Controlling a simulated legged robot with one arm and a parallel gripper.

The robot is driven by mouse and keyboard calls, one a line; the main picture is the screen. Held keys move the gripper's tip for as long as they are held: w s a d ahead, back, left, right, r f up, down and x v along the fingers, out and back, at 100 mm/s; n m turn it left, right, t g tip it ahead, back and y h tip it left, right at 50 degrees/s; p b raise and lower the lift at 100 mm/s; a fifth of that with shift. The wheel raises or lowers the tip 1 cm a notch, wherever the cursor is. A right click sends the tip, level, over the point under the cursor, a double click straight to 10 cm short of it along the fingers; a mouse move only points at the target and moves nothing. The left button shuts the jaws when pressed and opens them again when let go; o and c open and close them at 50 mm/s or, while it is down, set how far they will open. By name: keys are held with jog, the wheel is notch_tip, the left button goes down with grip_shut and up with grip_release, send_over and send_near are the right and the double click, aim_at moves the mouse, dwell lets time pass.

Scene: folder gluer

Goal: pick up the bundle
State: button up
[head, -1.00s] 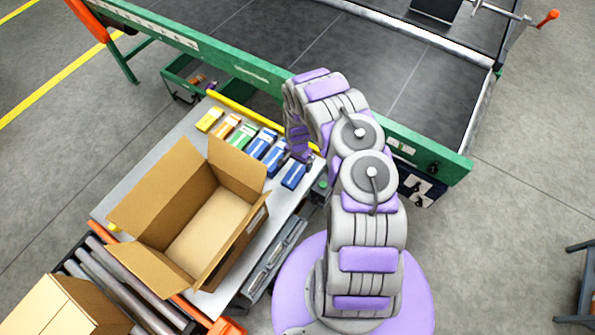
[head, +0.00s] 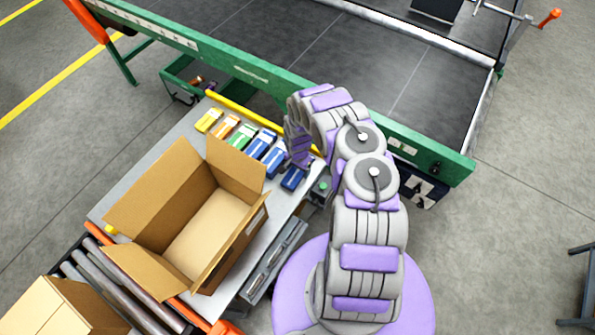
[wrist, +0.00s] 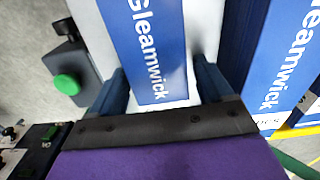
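A blue bundle (head: 292,179) with a white label lies at the near right end of a row on the grey table. In the wrist view this blue "Gleamwick" bundle (wrist: 150,50) fills the space between my two dark fingers. My gripper (wrist: 163,78) is open, with one finger along each side of the bundle. A gap shows at the right finger; the left finger is close to the bundle's side, and contact cannot be told. In the head view my gripper (head: 303,160) is partly hidden by my arm, just above the end bundle.
Several other bundles (head: 242,137) line the table (head: 185,125) edge. An open carton (head: 210,225) stands on the table. A green button box (wrist: 66,85) is left of my gripper in the wrist view. A conveyor (head: 330,60) runs behind.

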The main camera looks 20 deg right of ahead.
jog(key=shift+d, duration=0.2)
jog(key=c, duration=0.6)
jog(key=shift+a, duration=0.1)
jog(key=shift+c, duration=1.2)
